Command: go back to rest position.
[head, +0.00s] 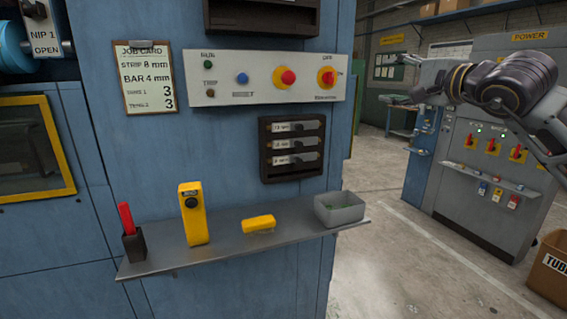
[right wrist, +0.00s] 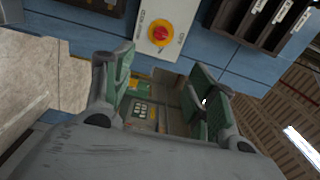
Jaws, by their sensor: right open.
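My right arm (head: 510,85) reaches in from the right edge of the head view, raised in front of the room's far side. My right gripper (head: 388,98) is at its left end, to the right of the blue machine and apart from it. In the right wrist view my right gripper (right wrist: 162,85) shows two green-padded fingers spread apart, with nothing between them. Beyond them are a blue panel and a red knob on yellow (right wrist: 161,33). My left gripper is in neither view.
A control panel (head: 262,78) sits above. A power cabinet (head: 475,190) and cardboard box (head: 550,268) stand right; floor between is clear.

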